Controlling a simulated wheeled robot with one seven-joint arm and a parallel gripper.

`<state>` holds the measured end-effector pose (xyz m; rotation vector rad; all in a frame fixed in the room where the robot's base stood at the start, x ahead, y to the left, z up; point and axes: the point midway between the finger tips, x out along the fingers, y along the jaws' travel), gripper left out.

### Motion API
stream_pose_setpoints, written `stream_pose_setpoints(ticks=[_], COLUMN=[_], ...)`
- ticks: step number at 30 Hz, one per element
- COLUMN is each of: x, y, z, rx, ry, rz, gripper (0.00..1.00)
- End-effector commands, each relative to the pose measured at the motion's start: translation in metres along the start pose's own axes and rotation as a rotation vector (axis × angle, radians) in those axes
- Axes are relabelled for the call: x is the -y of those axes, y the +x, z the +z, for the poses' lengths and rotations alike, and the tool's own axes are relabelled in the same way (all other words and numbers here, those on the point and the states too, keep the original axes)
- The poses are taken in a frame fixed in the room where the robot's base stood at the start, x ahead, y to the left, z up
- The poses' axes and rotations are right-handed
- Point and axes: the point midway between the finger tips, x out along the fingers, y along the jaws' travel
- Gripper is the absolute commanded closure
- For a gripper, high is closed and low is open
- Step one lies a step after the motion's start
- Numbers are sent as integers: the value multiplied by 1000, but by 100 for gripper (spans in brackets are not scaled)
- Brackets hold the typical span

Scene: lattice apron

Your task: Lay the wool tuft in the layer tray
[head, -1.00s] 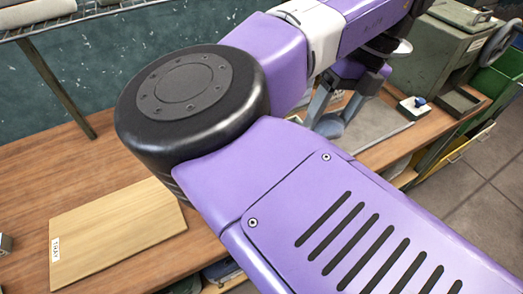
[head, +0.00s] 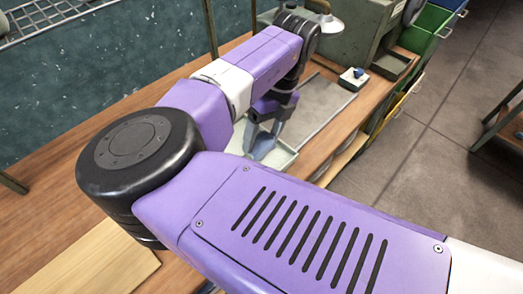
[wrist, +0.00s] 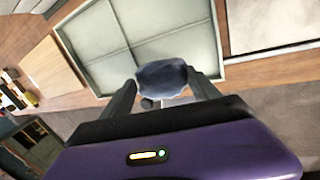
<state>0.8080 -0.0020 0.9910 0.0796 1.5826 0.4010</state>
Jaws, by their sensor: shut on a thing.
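The wool tuft (wrist: 162,80) is a blue-grey, rounded clump in the wrist view. My gripper (head: 264,146) is shut on it, with a finger on each side. The layer tray (wrist: 90,32) is pale green with a raised rim and thin dividers crossing its floor. In the wrist view the tuft overlaps the tray's near edge; its height above the tray is hard to tell. In the head view the tray (head: 284,158) shows partly behind my fingers, and my arm hides the rest.
A grey mat or plate (head: 322,100) lies beyond the tray on the wooden bench. A small white box with a blue knob (head: 353,78) and a green-grey machine (head: 375,40) stand further back. A light wooden board (head: 105,268) lies at the near left.

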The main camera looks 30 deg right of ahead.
Motion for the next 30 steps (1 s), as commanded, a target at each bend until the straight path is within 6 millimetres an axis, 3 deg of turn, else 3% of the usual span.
stream_pose_setpoints(ticks=[18, 29, 30], x=[20, 22, 22], y=[63, 68, 68], z=[0, 0, 0], rx=[-1, -1, 0], ry=[0, 0, 0], rz=[0, -1, -1], gripper=[74, 74, 24])
